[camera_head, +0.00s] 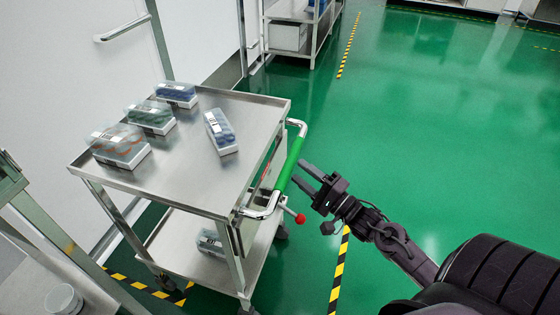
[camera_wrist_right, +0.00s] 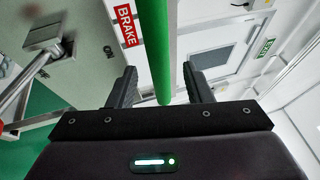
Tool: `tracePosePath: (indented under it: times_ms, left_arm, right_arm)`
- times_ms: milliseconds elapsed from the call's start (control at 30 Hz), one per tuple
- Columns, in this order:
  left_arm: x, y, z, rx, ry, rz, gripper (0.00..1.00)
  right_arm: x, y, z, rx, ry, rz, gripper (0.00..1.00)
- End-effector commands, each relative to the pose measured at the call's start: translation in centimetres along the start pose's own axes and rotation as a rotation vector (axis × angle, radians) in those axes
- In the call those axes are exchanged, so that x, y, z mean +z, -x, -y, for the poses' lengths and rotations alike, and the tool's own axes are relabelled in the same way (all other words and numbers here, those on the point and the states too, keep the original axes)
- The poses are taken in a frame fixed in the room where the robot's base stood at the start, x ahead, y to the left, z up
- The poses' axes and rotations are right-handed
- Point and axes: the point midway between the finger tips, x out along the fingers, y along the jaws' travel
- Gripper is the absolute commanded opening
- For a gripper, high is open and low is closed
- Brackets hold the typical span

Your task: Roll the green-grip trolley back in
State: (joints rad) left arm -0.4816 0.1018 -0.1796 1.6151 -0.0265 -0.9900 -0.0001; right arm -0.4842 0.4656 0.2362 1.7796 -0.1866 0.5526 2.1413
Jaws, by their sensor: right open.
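The steel trolley (camera_head: 185,185) stands on the green floor at centre left. Its handle has a green grip (camera_head: 290,165) on the right side. My right gripper (camera_head: 304,176) is just right of the grip, its open fingers pointing at it. In the right wrist view the green grip (camera_wrist_right: 159,45) appears between the two spread fingers of my right gripper (camera_wrist_right: 160,85); contact cannot be told. A lever with a red knob (camera_head: 300,219) sticks out below the handle. A red BRAKE label (camera_wrist_right: 127,24) shows in the right wrist view. My left gripper is out of view.
Several boxes of tubes, one of them the blue-tube box (camera_head: 220,132), sit on the trolley's top; another box (camera_head: 210,243) is on its lower shelf. White walls (camera_head: 70,70) and a steel rack (camera_head: 300,30) stand behind. Open green floor (camera_head: 440,110) lies right, with striped tape (camera_head: 340,270).

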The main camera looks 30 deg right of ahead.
Motion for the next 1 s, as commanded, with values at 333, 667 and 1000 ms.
tracePosePath:
  times_ms: [333, 667, 1000]
  left_arm:
    - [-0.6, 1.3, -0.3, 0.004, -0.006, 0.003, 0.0]
    - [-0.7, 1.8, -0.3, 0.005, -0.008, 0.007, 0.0]
    - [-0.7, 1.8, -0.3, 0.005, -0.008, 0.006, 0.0]
  right_arm:
    - [-0.1, -5.4, -0.1, 0.001, 0.004, -0.002, 0.46]
    - [-0.1, -6.8, -0.1, 0.004, 0.004, -0.004, 0.46]
    - [-0.1, -6.7, -0.1, 0.004, 0.004, -0.004, 0.16]
